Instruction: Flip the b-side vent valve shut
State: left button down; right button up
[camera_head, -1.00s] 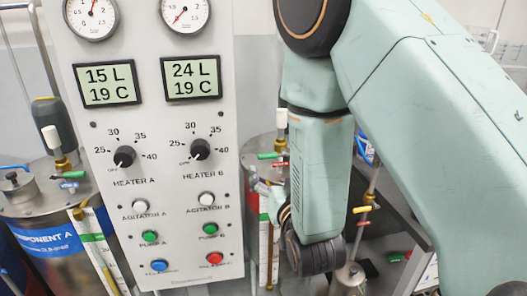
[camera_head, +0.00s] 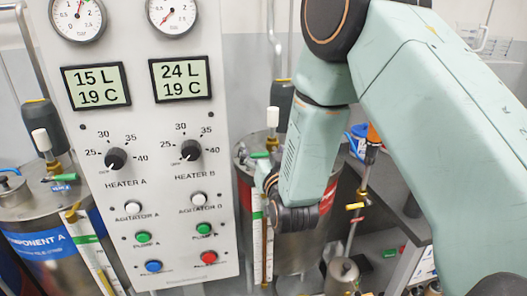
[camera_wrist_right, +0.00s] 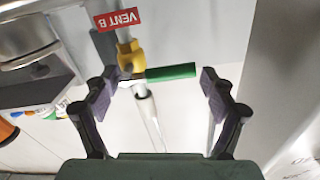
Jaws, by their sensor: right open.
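The vent B valve has a green lever (camera_wrist_right: 172,73), a brass body (camera_wrist_right: 130,57) and a red "VENT B" tag (camera_wrist_right: 117,19). In the wrist view the lever sticks out to the right, crosswise to the pipe. In the head view the green lever (camera_head: 260,155) is small, on top of tank B, below a white cylinder. My right gripper (camera_wrist_right: 157,85) is open, with the lever between its two fingers in the picture; contact does not show. In the head view my right gripper (camera_head: 264,180) is partly hidden by its own wrist. My left gripper is not in view.
The control panel (camera_head: 150,225) with dials and buttons stands just left of my right gripper. Tank A (camera_head: 50,240) is at the far left.

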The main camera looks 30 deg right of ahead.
jog(key=shift+a, duration=0.1)
jog(key=shift+c, duration=0.4)
jog(key=shift+w+d+f, duration=0.1)
jog(key=shift+d, duration=0.15)
jog(key=c, duration=0.4)
jog(key=shift+a, duration=0.1)
jog(key=c, duration=0.7)
jog(key=shift+o, duration=0.3)
jog(key=shift+a+f+n, duration=0.15)
jog(key=shift+f+n, duration=0.2)
jog(key=shift+n, duration=0.75)
jog(key=shift+f, duration=0.15)
jog(key=shift+s, duration=0.2)
jog(key=o, duration=1.1)
jog(key=shift+w, duration=0.15)
